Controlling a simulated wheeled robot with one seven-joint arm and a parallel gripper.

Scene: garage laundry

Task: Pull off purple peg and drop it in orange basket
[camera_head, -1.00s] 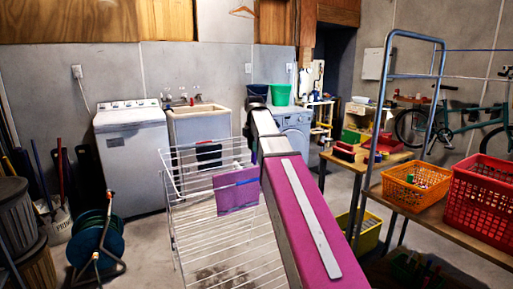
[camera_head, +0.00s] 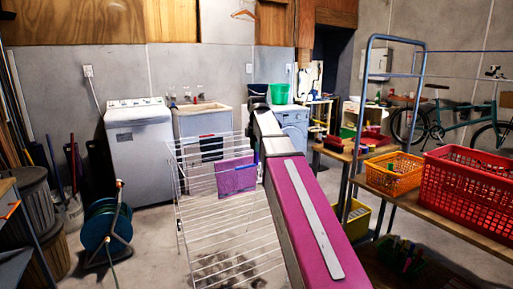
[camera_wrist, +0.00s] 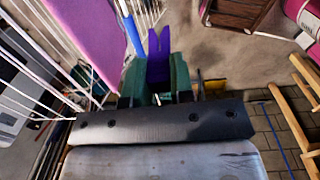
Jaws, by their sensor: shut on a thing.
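The purple peg (camera_wrist: 158,55) is between the green fingers of my gripper (camera_wrist: 156,78) in the wrist view. My gripper is shut on it, and the peg's two prongs point away from me. The peg appears apart from the purple cloth (camera_wrist: 88,30), which hangs to its left. In the head view the cloth (camera_head: 237,177) hangs on the white drying rack (camera_head: 225,222); my arm hides the gripper and purple peg there. The orange basket (camera_head: 394,172) stands on a wooden bench at the right, holding small coloured items.
A larger red basket (camera_head: 472,192) stands right of the orange one on the bench (camera_head: 440,222). A blue metal frame (camera_head: 366,120) rises beside the bench. A hose reel (camera_head: 107,225) stands at the left. Open floor lies left of the rack.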

